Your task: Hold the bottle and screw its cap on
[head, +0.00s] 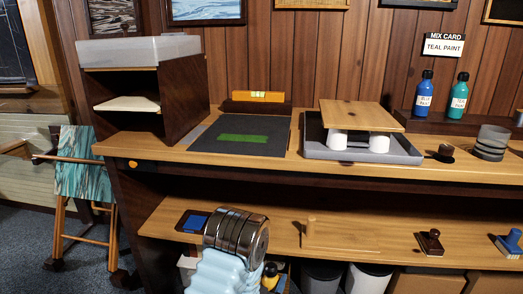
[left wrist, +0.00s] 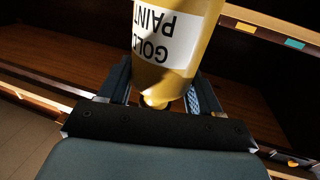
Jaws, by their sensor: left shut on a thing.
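In the left wrist view, a gold bottle (left wrist: 180,62) with a white label reading "GOLD PAINT" sits between the fingers of my left gripper (left wrist: 160,92), which is shut on it. The lettering is upside down in that picture. The bottle's narrow end (left wrist: 155,103) points toward the gripper's palm and shows gold, with no dark cap visible on it. A small dark round piece (head: 443,153) lies on the bench at the right in the head view; I cannot tell whether it is the cap. Neither gripper's fingers can be made out in the head view.
On the bench stand a dark mat (head: 240,148), a grey tray (head: 404,155) under a wooden board (head: 360,113), and stacked grey bowls (head: 492,142). A blue bottle (head: 424,97) and a teal bottle (head: 459,99) stand on a back ledge. A lower shelf (head: 350,236) runs below.

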